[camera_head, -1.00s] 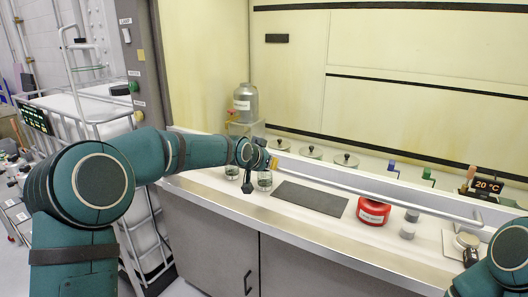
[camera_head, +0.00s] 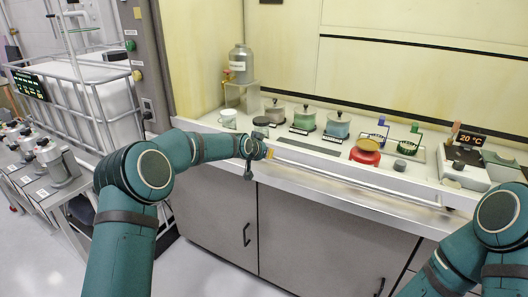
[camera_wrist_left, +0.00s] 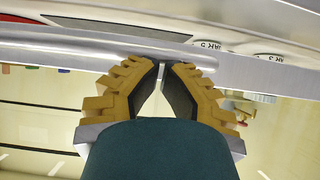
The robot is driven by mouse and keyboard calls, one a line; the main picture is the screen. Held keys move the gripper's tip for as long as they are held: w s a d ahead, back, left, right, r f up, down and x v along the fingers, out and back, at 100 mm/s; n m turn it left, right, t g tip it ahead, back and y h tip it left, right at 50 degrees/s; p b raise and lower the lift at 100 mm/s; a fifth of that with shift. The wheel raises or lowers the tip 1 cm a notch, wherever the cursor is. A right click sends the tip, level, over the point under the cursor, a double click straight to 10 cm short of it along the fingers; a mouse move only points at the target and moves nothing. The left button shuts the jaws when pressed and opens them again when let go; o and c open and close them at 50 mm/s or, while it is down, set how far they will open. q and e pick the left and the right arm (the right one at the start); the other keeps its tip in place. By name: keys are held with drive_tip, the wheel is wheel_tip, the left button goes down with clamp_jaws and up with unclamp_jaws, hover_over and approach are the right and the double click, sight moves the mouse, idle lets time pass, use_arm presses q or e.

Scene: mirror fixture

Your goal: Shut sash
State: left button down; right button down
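The sash is a clear pane in front of the hood interior. Its pale bottom rail (camera_head: 345,168) and long metal handle bar (camera_head: 365,186) run low along the front of the worktop. Pots and a red can show above the rail. My left gripper (camera_head: 268,152) is at the left end of the bar. In the left wrist view its yellow fingers (camera_wrist_left: 164,66) meet almost tip to tip against the bar (camera_wrist_left: 60,50), which runs across them and not between the pads. I cannot tell whether a gap remains under the rail. My right gripper is out of view.
Inside stand several lidded pots (camera_head: 337,125), a red can (camera_head: 366,151), a steel canister (camera_head: 241,65) and a 20 °C display (camera_head: 470,138). Grey cabinets (camera_head: 290,235) are below. A wire-framed cart (camera_head: 100,90) and a side bench with jars (camera_head: 55,160) stand left.

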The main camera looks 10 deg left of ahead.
use_arm(q)
drive_tip(key=shift+w+r, duration=0.15)
drive_tip(key=shift+r, duration=0.1)
drive_tip(key=shift+r+p, duration=0.3)
drive_tip(key=shift+r, duration=0.25)
drive_tip(key=w+r+p+v, duration=0.1)
drive_tip(key=p+v, duration=0.1)
drive_tip(key=v, duration=1)
drive_tip(key=s+d+f+n+g, duration=0.1)
drive_tip(key=s+d+f+g, duration=0.15)
drive_tip(key=s+f, duration=0.65)
drive_tip(key=s+d+f+n+g, duration=0.1)
drive_tip(key=s+d+f+g, duration=0.15)
drive_tip(key=s+f, duration=0.7)
drive_tip(key=s+d+f+n+g, duration=0.1)
drive_tip(key=s+f+g, duration=0.1)
drive_tip(key=s+f, duration=0.6)
drive_tip(key=s+d+f+n+g, duration=0.1)
drive_tip(key=s+f+n+g, duration=0.1)
drive_tip(key=s+f, duration=0.6)
drive_tip(key=s, duration=0.4)
drive_tip(key=shift+s+d, duration=0.4)
